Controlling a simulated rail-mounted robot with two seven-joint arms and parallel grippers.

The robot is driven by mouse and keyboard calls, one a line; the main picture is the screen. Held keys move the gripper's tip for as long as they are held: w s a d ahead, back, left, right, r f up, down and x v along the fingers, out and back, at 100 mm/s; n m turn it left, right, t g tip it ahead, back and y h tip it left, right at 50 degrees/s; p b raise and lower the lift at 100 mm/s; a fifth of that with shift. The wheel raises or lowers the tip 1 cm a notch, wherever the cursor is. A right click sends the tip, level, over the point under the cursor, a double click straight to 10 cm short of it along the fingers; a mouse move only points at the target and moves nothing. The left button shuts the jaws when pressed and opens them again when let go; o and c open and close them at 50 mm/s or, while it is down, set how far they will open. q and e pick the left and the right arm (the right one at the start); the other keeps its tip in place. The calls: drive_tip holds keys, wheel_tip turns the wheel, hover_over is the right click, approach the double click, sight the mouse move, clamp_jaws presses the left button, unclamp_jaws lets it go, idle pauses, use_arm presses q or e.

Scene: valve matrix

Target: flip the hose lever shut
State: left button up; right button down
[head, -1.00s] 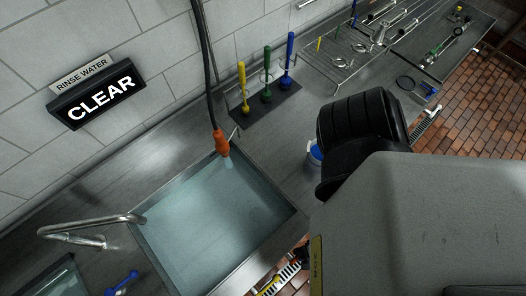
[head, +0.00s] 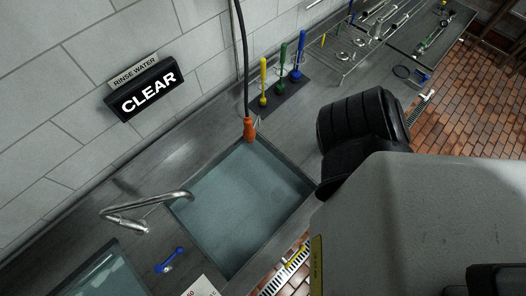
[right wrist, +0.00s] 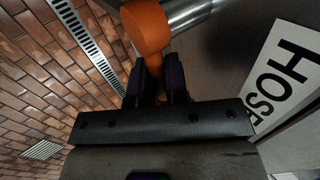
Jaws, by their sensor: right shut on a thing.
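The hose lever (right wrist: 146,25) shows in the right wrist view as an orange bar with a rounded end, beside a shiny metal pipe (right wrist: 190,12). My right gripper (right wrist: 158,78) has its dark fingers shut on the lever below that rounded end. The fingers hide part of the lever. A white sign reading HOSE (right wrist: 285,75) is to the right of it. My left gripper is not in view, and in the head view my large grey and black arm parts cover the right side.
A water-filled sink (head: 250,195) has an orange hose nozzle (head: 249,129) hanging at its far edge. A bent tap (head: 150,208) and a blue tool (head: 170,260) are at left. Coloured brushes (head: 282,75) stand behind. A floor drain (right wrist: 85,45) runs through brick flooring.

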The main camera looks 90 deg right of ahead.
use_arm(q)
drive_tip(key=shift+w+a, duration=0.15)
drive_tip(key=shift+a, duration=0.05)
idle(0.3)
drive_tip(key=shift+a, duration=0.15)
use_arm(e)
drive_tip(key=c, duration=1.1)
unclamp_jaws()
drive_tip(key=shift+c, duration=0.2)
use_arm(q)
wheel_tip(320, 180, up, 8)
drive_tip(key=p, duration=0.8)
use_arm(e)
drive_tip(key=v, duration=1.4)
drive_tip(key=shift+w, duration=0.25)
